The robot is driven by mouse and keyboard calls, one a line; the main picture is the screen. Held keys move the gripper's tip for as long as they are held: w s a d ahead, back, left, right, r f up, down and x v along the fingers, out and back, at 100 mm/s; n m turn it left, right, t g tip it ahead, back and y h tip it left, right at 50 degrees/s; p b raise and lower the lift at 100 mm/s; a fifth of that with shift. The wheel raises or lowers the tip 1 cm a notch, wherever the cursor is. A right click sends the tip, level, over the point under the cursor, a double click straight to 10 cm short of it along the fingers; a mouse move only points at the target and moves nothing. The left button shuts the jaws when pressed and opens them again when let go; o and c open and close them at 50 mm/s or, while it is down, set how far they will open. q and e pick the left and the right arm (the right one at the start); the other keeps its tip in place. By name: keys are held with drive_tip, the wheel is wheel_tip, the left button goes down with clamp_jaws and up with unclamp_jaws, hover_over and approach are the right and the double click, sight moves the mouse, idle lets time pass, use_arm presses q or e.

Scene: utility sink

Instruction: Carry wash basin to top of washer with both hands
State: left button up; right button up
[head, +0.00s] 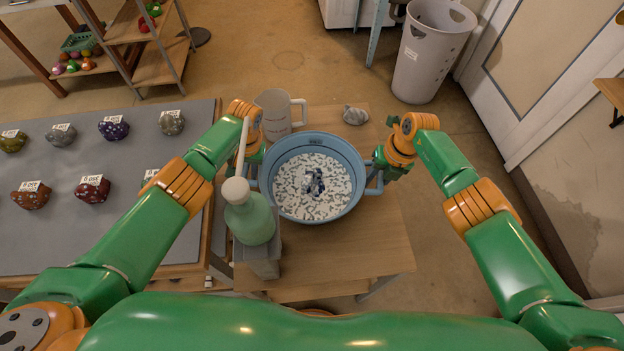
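The blue wash basin (354,207) is round and stands over a small wooden table in the middle of the head view. Its inside is speckled white and grey, with a dark patterned patch at the centre. A loop handle sticks out on each side. My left gripper (256,165) is at the left handle and my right gripper (381,166) is at the right handle. The fingers are small and partly hidden, so I cannot tell whether they are closed on the handles. A white appliance (340,12), possibly the washer, is cut off at the top edge.
A pitcher (273,112) and a grey lump (355,115) stand behind the basin on the wooden table (365,250). A green pump bottle (249,220) is close at its front left. A grey table with painted stones (95,235) is left. A laundry hamper (428,60) stands back right.

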use_arm(q)
clamp_jaws()
use_arm(e)
clamp_jaws()
idle(1.2)
